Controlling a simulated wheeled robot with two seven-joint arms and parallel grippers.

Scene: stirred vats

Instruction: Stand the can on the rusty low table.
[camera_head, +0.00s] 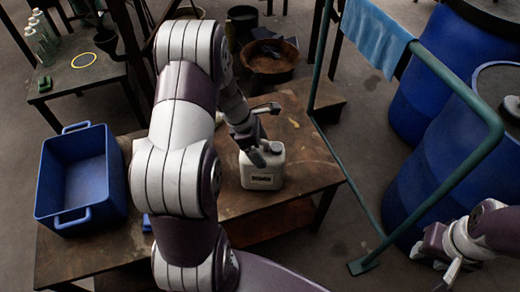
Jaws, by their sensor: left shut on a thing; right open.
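The can (263,173) is a small white jerrycan with a dark label, upright in the middle of the head view. My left gripper (259,150) is shut on its top, at the handle, and partly hides it. The can shows over the right part of the rusty brown low table (303,168); I cannot tell whether its base touches the top. My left arm hides much of the table's middle. My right gripper (447,266) is open and empty at the lower right, off the table and beside a blue drum.
A blue crate (68,205) sits on the table's left end. A green rail (452,188) with a blue towel (375,35) runs along the right, before blue drums (440,150). A dark table (75,75) with bottles stands upper left. A brown bowl (268,68) is behind.

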